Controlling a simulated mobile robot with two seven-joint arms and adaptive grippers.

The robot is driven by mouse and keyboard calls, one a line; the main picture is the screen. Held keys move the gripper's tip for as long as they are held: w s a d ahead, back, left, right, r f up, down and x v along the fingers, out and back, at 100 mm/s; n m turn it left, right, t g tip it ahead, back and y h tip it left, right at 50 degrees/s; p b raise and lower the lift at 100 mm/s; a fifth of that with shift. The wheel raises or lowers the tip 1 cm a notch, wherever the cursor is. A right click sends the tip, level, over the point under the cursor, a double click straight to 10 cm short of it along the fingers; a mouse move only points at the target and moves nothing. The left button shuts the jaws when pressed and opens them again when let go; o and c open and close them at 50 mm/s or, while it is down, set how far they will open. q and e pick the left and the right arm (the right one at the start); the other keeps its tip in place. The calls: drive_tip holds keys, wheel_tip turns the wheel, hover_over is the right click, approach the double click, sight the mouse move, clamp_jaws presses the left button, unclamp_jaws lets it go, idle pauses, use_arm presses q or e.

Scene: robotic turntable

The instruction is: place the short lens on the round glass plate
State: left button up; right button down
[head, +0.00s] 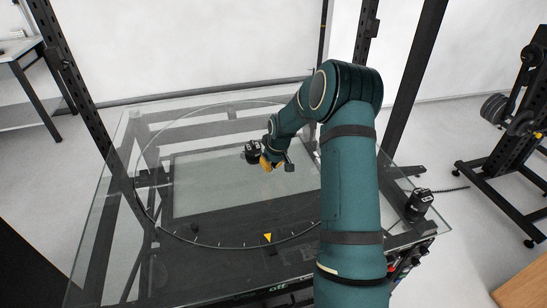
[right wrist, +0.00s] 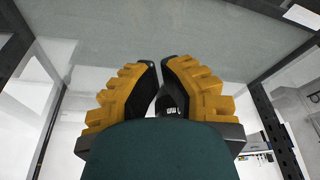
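My right gripper (head: 266,158) is over the round glass plate (head: 238,196), with its yellow fingers closed on a small black lens (head: 252,152) with white markings, which I take for the short lens. In the right wrist view the two fingers (right wrist: 161,80) converge and part of the dark lens (right wrist: 172,105) shows between them. The lens is above the middle of the plate toward its far side; I cannot tell whether it touches the glass. The plate is a clear disc with a thin marked rim. My left gripper is not in view.
Another black lens (head: 418,204) stands upright at the right corner of the glass-topped frame. A yellow triangle (head: 268,238) marks the near rim of the plate. Dark posts (head: 80,85) rise around the table. The left and near parts of the plate are clear.

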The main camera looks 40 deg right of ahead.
sight(252, 149)
drive_tip(key=w, duration=0.1)
drive_tip(key=w+f, duration=0.1)
drive_tip(key=w, duration=0.1)
drive_tip(key=shift+w+d, duration=0.1)
drive_tip(key=shift+d, duration=0.1)
drive_tip(key=shift+w, duration=0.55)
drive_tip(key=w, duration=0.5)
drive_tip(key=w+d, duration=0.1)
drive_tip(key=w, duration=0.1)
drive_tip(key=shift+w+b, duration=0.2)
drive_tip(key=shift+b, duration=0.15)
drive_tip(key=shift+s, duration=0.1)
